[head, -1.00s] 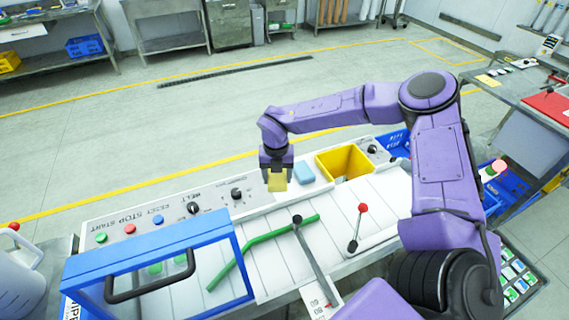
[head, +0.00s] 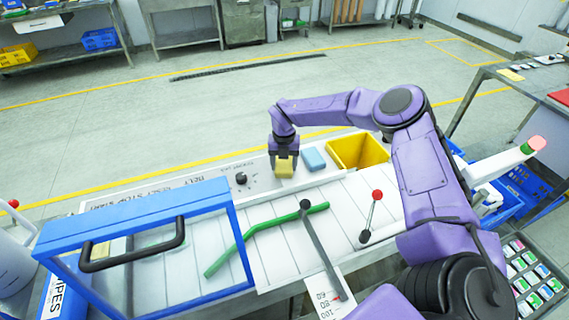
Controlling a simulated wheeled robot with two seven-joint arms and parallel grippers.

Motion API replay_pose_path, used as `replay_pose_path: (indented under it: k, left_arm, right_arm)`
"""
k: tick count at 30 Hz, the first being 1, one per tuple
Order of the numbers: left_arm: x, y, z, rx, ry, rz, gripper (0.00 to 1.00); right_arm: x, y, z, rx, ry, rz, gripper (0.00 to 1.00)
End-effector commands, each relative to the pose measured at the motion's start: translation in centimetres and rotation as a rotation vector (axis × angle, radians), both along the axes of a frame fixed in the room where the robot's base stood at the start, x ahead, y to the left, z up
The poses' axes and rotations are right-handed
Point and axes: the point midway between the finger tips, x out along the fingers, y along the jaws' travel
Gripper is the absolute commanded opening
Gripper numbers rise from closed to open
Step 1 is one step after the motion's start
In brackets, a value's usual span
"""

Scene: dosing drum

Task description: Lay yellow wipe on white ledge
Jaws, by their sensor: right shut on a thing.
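The yellow wipe (head: 285,169) is a small yellow block between the fingers of my right gripper (head: 284,163), which points down and is shut on it. It is over the white ledge (head: 262,186) along the back of the machine. I cannot tell whether the wipe touches the ledge. A blue wipe (head: 314,159) lies on the ledge just to the right of the gripper. My left gripper is not in view.
A yellow bin (head: 357,153) stands right of the blue wipe. A black knob (head: 241,179) is left of the gripper. In front are a green bar (head: 265,226), a red-topped lever (head: 372,215) and a blue-framed guard (head: 140,240) with a black handle.

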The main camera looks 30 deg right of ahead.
Motion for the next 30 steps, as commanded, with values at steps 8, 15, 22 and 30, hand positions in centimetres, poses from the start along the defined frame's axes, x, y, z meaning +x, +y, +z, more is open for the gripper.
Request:
replay_pose_path:
  k: [8,15,22,30]
  left_arm:
    - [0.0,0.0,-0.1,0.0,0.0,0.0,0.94]
    - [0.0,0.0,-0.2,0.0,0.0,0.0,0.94]
    - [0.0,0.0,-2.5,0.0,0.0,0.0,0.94]
    - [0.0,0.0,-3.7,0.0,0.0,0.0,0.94]
  right_arm:
    - [0.0,-0.1,-0.1,0.0,0.0,-0.001,0.88]
    - [0.1,-0.1,0.8,0.0,-0.005,-0.001,0.88]
    - [0.1,-0.1,6.3,-0.001,-0.008,-0.001,0.88]
    - [0.0,-0.1,11.5,-0.001,-0.003,-0.002,0.88]
